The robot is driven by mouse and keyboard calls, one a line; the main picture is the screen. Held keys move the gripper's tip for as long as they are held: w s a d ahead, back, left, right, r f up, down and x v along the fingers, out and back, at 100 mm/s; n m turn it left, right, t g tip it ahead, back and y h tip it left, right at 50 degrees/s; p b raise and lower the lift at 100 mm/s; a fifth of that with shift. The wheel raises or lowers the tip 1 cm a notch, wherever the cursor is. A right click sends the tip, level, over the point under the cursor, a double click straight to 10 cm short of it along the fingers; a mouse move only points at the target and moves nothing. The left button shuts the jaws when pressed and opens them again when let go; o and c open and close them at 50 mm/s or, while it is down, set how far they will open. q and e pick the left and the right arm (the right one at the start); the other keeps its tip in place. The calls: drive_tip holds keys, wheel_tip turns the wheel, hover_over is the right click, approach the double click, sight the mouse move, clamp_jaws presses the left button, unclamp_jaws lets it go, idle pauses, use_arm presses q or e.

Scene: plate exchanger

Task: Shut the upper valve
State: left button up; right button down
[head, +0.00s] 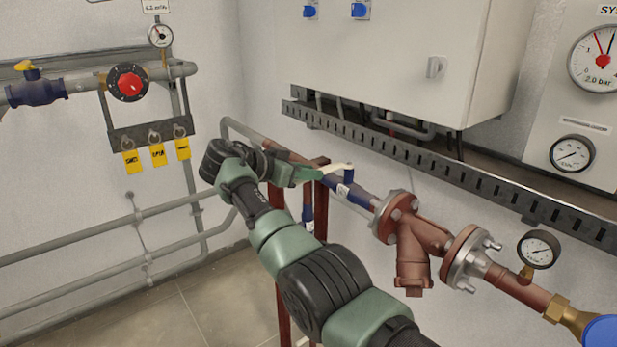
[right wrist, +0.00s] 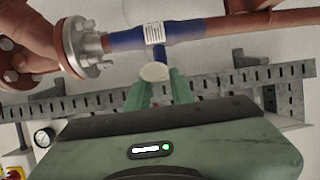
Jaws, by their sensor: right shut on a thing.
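The upper valve (head: 353,193) is a blue body with a white label, set in the brown-red pipe in the middle of the head view. Its cream lever (head: 338,168) sits on top of the stem and points left toward my right gripper (head: 312,174). The right gripper's green fingers are shut on the lever. In the right wrist view, the blue valve body (right wrist: 155,36) lies just beyond the fingers (right wrist: 158,88), and the lever's pale end (right wrist: 153,72) shows between them. The fingers hide part of the lever. My left gripper is in neither view.
A flanged brown-red strainer (head: 412,240) and a gauge (head: 538,249) are on the pipe to the right. A perforated cable tray (head: 440,165) runs above it, under a white cabinet (head: 390,60). A second blue valve (head: 307,215) is below, left. Tagged hooks (head: 155,140) hang on the left wall.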

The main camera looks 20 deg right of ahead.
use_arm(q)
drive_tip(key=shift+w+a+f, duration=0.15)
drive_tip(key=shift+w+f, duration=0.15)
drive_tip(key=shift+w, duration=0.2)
use_arm(e)
drive_tip(key=shift+w+a+r+m, duration=0.1)
drive_tip(key=shift+w+m, duration=0.2)
drive_tip(key=shift+g, duration=0.3)
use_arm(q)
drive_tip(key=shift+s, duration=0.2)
use_arm(e)
drive_tip(key=c, duration=1.2)
unclamp_jaws()
drive_tip(key=shift+w, duration=0.15)
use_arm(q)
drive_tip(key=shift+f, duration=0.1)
use_arm(e)
drive_tip(key=shift+a, duration=0.1)
